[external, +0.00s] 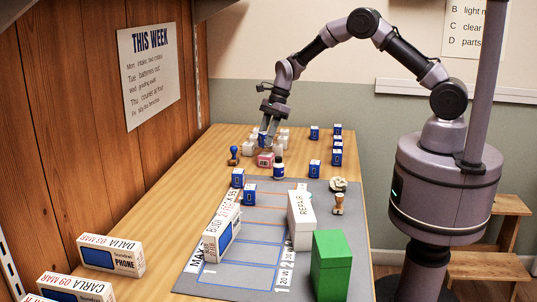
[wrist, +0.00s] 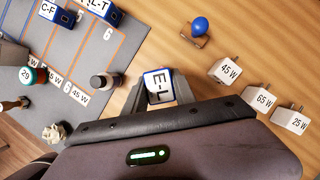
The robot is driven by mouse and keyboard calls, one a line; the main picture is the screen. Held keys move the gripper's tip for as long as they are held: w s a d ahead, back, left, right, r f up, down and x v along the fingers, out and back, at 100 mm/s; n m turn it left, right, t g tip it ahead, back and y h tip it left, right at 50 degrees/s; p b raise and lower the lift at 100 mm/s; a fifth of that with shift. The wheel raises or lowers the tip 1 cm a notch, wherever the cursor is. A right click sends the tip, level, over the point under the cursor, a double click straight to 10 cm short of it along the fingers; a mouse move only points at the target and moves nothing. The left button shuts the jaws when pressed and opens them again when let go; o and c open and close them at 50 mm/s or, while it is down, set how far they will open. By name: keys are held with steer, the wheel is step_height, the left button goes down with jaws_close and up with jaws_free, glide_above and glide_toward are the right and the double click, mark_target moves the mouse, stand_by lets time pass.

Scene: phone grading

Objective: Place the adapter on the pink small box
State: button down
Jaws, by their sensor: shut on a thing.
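My gripper (external: 266,132) is shut on a small blue-and-white box (external: 262,139) and holds it just above the pink small box (external: 265,159). In the wrist view the held box, marked E-L (wrist: 158,86), sits between the fingers of my gripper (wrist: 160,92). I cannot tell whether the held box touches the pink one. The pink box cannot be made out in the wrist view. White adapters stand apart to the right in the wrist view: a 45 W one (wrist: 226,70), a 65 W one (wrist: 259,97) and a 25 W one (wrist: 290,121).
A dark bottle (external: 278,171) stands close to the pink box at its right front. A blue-handled stamp (external: 233,156) is at its left. Several blue boxes (external: 315,168) stand to the right. A grey mat (external: 275,212) with phone boxes and a green box (external: 331,266) lies nearer.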

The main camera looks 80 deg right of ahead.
step_height(320, 180, down, 3)
steer(key=shift+f+b, duration=0.1)
steer(key=shift+b, duration=0.45)
steer(key=shift+r, duration=0.25)
steer(key=shift+f, duration=0.15)
steer(key=c, duration=1)
jaws_free()
